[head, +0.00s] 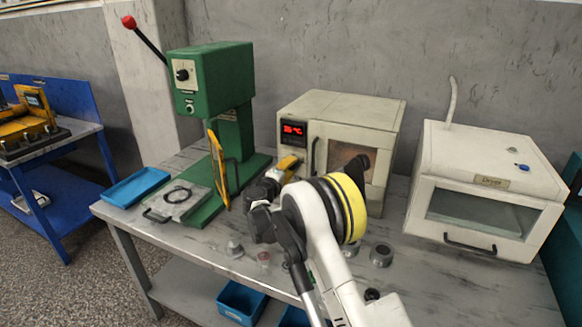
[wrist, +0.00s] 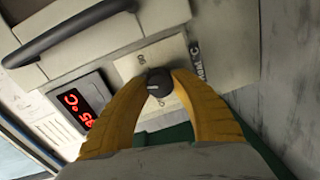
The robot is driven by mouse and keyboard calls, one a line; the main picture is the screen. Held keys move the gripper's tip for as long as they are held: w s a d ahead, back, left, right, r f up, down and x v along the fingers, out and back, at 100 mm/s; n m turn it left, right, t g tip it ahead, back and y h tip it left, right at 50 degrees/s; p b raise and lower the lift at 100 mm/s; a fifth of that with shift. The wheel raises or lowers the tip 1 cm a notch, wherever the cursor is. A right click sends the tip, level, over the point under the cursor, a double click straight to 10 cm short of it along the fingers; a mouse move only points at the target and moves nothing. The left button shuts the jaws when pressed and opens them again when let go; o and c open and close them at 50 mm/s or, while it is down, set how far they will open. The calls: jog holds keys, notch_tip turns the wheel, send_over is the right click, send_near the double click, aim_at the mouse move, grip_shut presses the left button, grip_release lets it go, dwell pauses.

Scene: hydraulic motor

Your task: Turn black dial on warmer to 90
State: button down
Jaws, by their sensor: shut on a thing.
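The warmer (head: 350,106) is the cream box with a red lit display (head: 293,129) at its upper left front. In the wrist view the warmer's panel appears turned, with the red display (wrist: 80,108) at left; its digits are hard to read for certain. The black dial (wrist: 159,82) sits on the panel beside printed markings. My gripper (wrist: 160,77) has its yellow fingertips on both sides of the dial, closed on it. In the head view my gripper (head: 287,164) is at the warmer's lower left front, and the dial is hidden there.
A green press (head: 222,85) stands left of the warmer, and a white dryer (head: 487,180) stands to its right. The warmer's dark door handle (wrist: 70,35) lies near my gripper. A blue tray (head: 136,186) and small metal parts lie on the table (head: 180,243).

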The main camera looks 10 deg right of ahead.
jog(key=m, duration=0.4)
jog(key=shift+m+t, duration=0.3)
jog(key=shift+m, duration=2.3)
jog(key=c, duration=1)
grip_release()
jog(key=v, duration=1.2)
jog(key=shift+s+d+r, duration=0.1)
jog(key=shift+s+d, duration=0.05)
jog(key=shift+d, duration=0.05)
